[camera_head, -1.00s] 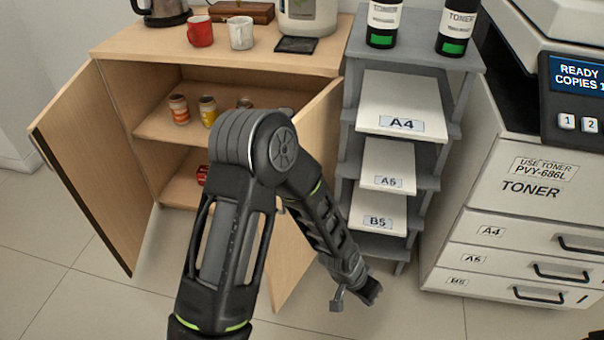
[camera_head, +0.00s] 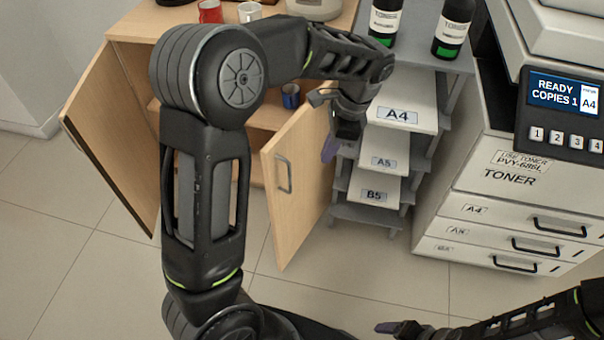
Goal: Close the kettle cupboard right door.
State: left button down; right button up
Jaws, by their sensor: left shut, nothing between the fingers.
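The cupboard's right door (camera_head: 297,185) is a light wood panel standing open, with a grey bar handle (camera_head: 283,173) on its face. I cannot tell whether the tips touch the door. My left arm hides much of the cupboard (camera_head: 138,75). The left door (camera_head: 117,140) also stands open. My right gripper (camera_head: 388,327) is low at the bottom edge, only partly in view.
The grey paper rack (camera_head: 447,150) stands close on the right of the cupboard, with toner bottles (camera_head: 453,30) on top. The copier (camera_head: 500,200) is further right. A red mug (camera_head: 210,11) and a white mug (camera_head: 250,11) stand on the cupboard; a blue mug (camera_head: 291,96) is inside. The floor in front is free.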

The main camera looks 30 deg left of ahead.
pick_arm(q)
jog(key=shift+f, duration=0.15)
jog(key=s+a+f+b, duration=0.1)
jog(key=s+a+f, duration=0.2)
jog(key=f, duration=0.6)
jog(key=shift+s+a+f, duration=0.2)
jog(key=shift+s+a, duration=0.15)
jog(key=shift+a, duration=0.8)
